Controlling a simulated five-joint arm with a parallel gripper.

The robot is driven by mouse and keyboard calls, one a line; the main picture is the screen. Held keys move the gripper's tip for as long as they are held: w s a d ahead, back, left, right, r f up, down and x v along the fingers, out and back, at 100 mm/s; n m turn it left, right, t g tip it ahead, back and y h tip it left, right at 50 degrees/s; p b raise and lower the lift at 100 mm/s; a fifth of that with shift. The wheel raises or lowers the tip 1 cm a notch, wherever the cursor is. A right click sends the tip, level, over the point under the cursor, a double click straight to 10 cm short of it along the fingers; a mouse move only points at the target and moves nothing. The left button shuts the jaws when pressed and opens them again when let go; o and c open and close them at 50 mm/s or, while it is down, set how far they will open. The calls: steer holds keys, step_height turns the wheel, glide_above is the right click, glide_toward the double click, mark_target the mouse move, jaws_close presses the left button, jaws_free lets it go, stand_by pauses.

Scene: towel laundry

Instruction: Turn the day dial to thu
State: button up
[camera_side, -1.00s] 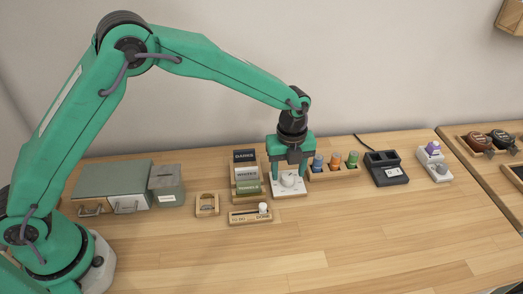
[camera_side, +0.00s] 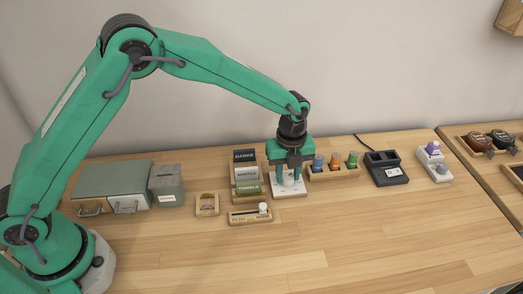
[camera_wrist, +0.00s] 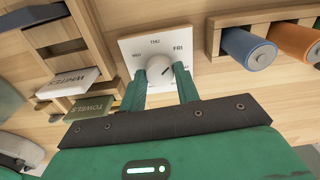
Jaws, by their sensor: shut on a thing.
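The day dial is a white square plate (camera_wrist: 190,68) with a round pale knob (camera_wrist: 159,67) at its middle. In the wrist view THU is printed at the plate's top, FRI to its right and WED to the left. A short dark mark on the knob appears to slant toward the FRI side. My gripper (camera_wrist: 160,80) is shut on the knob, with one green finger on each side. The lower labels are hidden by the gripper. In the side view the plate (camera_side: 290,194) sits under my gripper (camera_side: 287,181).
A rack of labelled cards (camera_side: 246,173) stands close on the left, and a wooden holder with coloured cylinders (camera_side: 335,170) close on the right. A wooden slider block (camera_side: 245,217) lies in front. A dark charger (camera_side: 386,170) is farther right. The front table is clear.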

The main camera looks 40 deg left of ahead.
steer(key=shift+n, duration=0.3)
steer(key=n, duration=0.9)
steer(key=shift+r, duration=0.1)
stand_by(0.4)
steer(key=o, duration=1)
steer(key=shift+c, duration=0.2)
